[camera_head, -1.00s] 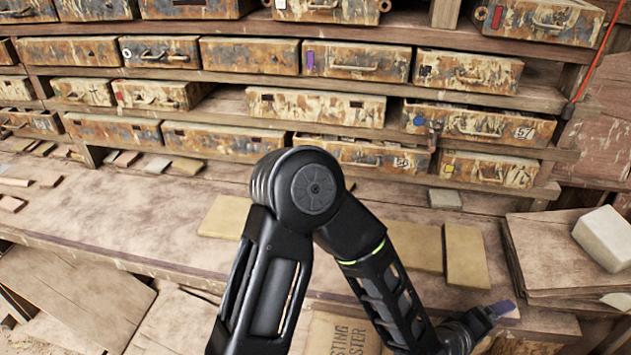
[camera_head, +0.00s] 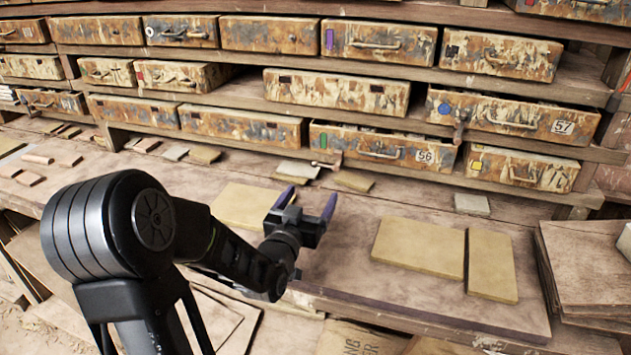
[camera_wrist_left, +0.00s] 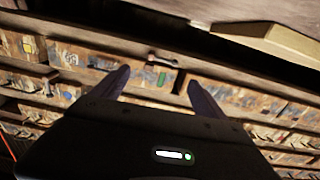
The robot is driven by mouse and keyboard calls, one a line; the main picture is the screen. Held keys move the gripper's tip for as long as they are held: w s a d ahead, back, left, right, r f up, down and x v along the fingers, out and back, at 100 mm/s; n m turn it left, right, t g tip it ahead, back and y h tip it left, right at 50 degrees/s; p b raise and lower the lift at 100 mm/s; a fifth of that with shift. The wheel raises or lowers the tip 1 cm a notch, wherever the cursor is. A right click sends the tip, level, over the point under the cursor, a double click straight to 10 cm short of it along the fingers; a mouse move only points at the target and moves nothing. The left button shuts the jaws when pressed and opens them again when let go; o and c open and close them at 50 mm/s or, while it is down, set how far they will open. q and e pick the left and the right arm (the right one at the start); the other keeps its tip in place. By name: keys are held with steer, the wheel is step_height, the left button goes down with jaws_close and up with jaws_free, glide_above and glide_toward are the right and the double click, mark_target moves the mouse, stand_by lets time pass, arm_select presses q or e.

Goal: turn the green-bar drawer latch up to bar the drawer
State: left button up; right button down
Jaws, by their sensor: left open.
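The green-bar drawer (camera_head: 340,138) is in the lower row in the head view, with a green bar on its left part, a handle and a tag reading 56. Its small latch (camera_head: 325,164) lies roughly sideways at the drawer's lower left edge. In the wrist view, which is upside down, the green bar (camera_wrist_left: 162,79) shows between my fingers and the latch (camera_wrist_left: 163,59) just above it. My left gripper (camera_head: 308,203) is open and empty over the bench, in front of and below the drawer, apart from the latch. My right gripper is out of view.
Yellowish tiles (camera_head: 420,246) lie on the bench (camera_head: 375,290); another tile (camera_head: 243,206) is beside my gripper. Small tiles (camera_head: 298,169) lie under the drawer's left end. The blue-dot drawer (camera_head: 510,115) sits up to the right with its own latch (camera_head: 459,130).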

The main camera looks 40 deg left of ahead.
mark_target(325, 166)
arm_select(q)
steer(key=shift+s+a, duration=0.2)
steer(key=shift+a, duration=0.1)
steer(key=shift+w, duration=0.1)
steer(key=p+x, duration=0.2)
steer(key=x, duration=1)
steer(key=c, duration=1.3)
